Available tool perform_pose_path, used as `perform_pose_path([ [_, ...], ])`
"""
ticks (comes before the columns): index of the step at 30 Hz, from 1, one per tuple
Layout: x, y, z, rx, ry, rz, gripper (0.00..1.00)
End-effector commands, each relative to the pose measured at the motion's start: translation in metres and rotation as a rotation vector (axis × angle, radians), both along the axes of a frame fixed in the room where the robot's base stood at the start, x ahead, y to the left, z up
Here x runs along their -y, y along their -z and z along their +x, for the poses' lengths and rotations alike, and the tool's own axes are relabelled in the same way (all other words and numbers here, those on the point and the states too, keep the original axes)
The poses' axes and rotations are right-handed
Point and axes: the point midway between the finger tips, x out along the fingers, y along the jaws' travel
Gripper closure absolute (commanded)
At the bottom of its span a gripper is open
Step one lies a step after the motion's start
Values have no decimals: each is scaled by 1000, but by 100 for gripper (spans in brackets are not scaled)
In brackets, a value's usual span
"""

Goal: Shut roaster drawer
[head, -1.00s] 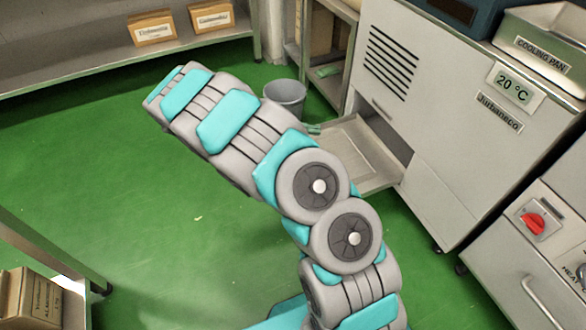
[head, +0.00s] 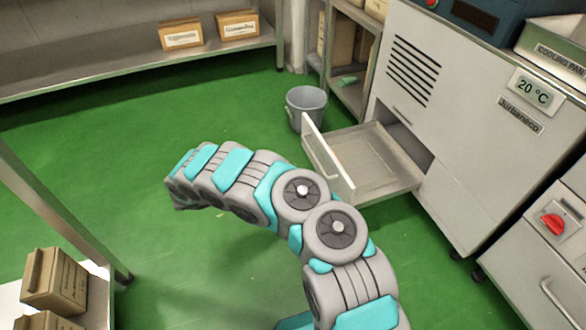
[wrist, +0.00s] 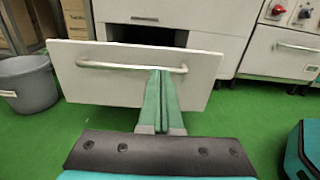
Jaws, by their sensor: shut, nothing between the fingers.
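The roaster (head: 455,110) is a pale cabinet with a dark slotted vent. Its drawer (head: 370,165) stands pulled out low on its front in the head view, and the inside looks empty. In the wrist view the drawer's white front panel (wrist: 110,85) faces me, with a bar handle (wrist: 110,65) across it and a dark opening behind it. My gripper (wrist: 160,72) is shut and empty, its green fingers pointing at the panel and overlapping the handle's right part. I cannot tell whether they touch. In the head view my gripper is not visible; only my arm shows.
A grey bucket (head: 305,106) stands on the floor just beyond the drawer; it also shows at left in the wrist view (wrist: 28,84). A shelf unit (head: 345,75) is behind it. A cabinet with a red knob (head: 552,224) stands at right.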

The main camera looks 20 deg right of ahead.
Motion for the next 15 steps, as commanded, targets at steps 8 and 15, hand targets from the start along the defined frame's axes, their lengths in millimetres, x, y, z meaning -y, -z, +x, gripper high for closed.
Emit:
perform_pose_path([
  [8,57,0,0,-3,5,-2,100],
  [15,97,1,2,-3,3,-1,100],
])
